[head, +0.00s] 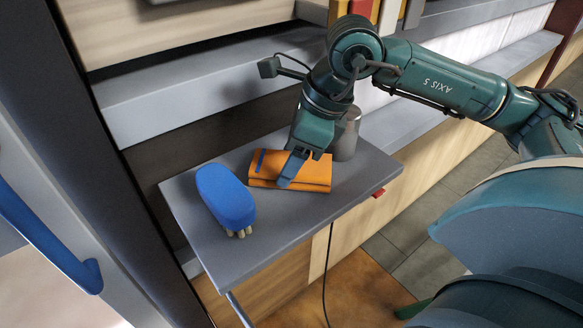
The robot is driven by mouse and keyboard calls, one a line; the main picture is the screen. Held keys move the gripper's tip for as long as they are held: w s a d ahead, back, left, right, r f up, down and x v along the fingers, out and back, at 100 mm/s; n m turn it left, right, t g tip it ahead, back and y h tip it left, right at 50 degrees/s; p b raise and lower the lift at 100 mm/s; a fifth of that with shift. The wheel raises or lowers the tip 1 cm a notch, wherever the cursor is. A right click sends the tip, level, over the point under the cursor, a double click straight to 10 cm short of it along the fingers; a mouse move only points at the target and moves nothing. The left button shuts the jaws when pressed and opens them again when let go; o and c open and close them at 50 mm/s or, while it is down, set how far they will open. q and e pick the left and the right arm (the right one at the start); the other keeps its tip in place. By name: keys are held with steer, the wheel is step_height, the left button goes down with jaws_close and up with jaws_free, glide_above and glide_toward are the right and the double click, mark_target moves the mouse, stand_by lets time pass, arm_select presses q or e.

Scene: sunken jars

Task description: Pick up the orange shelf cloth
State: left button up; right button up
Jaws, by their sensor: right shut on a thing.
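The orange shelf cloth (314,174) lies folded on the grey shelf (272,233), with a blue strip near its left end. My right gripper (290,172) reaches down onto the cloth from above and is shut on it. One finger lies across the front of the cloth; the other finger is mostly hidden. The cloth appears to rest on the shelf still. My left gripper is not in view.
A blue brush (226,196) with pale bristles lies left of the cloth. A grey metal jar (346,136) stands close behind it on the right. A red tab (379,193) sits on the shelf's right edge. The shelf's front is bare.

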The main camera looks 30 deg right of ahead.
steer(key=c, duration=0.4)
step_height(320, 180, up, 10)
steer(key=p, duration=0.1)
